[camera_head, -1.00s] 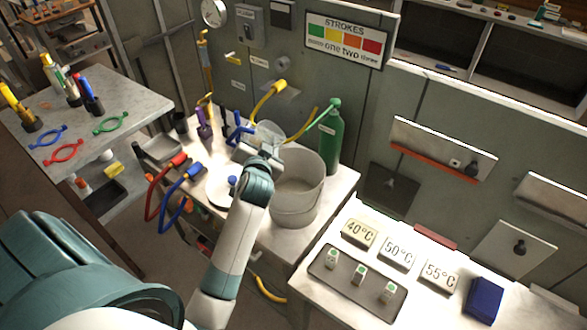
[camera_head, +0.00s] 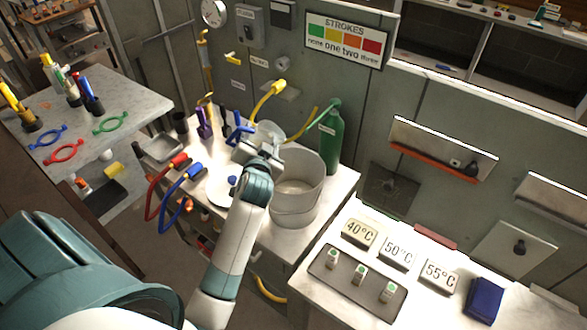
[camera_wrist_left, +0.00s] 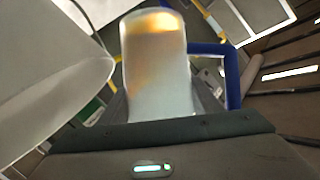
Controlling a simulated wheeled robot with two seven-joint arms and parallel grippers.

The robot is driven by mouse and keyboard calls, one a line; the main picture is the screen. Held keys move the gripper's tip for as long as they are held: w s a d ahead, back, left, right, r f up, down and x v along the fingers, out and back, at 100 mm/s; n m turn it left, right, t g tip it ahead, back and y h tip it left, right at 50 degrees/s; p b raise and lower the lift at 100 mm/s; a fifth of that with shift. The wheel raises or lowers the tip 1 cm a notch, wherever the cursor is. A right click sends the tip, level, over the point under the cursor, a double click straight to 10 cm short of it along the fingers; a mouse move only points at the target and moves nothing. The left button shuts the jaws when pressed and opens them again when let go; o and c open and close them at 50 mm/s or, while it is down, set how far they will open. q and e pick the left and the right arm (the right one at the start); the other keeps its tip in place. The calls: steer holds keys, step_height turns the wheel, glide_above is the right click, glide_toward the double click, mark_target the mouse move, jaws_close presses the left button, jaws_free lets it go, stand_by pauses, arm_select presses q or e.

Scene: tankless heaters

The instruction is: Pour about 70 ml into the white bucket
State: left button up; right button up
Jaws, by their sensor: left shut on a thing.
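The white bucket (camera_head: 296,205) stands upright and open near the right edge of the bench. A translucent jug (camera_head: 268,131) with a blue handle (camera_head: 238,134) is beside the bucket's back left. My left gripper (camera_head: 262,152) is shut on the jug and partly hides it. In the left wrist view the pale jug (camera_wrist_left: 158,75) sits between the fingers, with its blue handle (camera_wrist_left: 231,75) at right. The bucket's pale wall (camera_wrist_left: 50,75) fills the left, close to the jug. The liquid level in the jug is unclear. My right gripper is not in view.
A green bottle (camera_head: 331,140) stands behind the bucket. Yellow hose fittings (camera_head: 278,88) stick out of the wall above the jug. Red (camera_head: 180,160) and blue (camera_head: 194,172) hose ends and a metal tray (camera_head: 160,148) lie to the left.

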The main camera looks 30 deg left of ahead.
arm_select(q)
steer(key=shift+r, duration=0.1)
steer(key=a+n+p, duration=0.1)
steer(key=p, duration=0.2)
steer(key=shift+s+r+h+p, duration=0.1)
steer(key=shift+r+h+p, duration=0.25)
steer(key=shift+r+h, duration=0.05)
steer(key=f+n+p, duration=0.1)
steer(key=a+n+h+p, duration=0.1)
steer(key=p, duration=0.1)
steer(key=shift+s+a+f+g, duration=0.1)
steer(key=shift+a+f+g, duration=0.2)
steer(key=shift+f, duration=0.1)
steer(key=shift+a+f+n+h+p, duration=0.1)
steer(key=shift+f+n+h+p, duration=0.15)
steer(key=shift+n, duration=0.25)
steer(key=shift+a+f+h, duration=0.1)
steer(key=shift+f+h, duration=0.15)
steer(key=shift+f, duration=0.2)
steer(key=shift+a+f+n+h, duration=0.25)
steer(key=shift+f+n+h, duration=0.15)
steer(key=shift+f+n, duration=0.4)
steer(key=shift+f, duration=0.1)
steer(key=shift+s, duration=0.1)
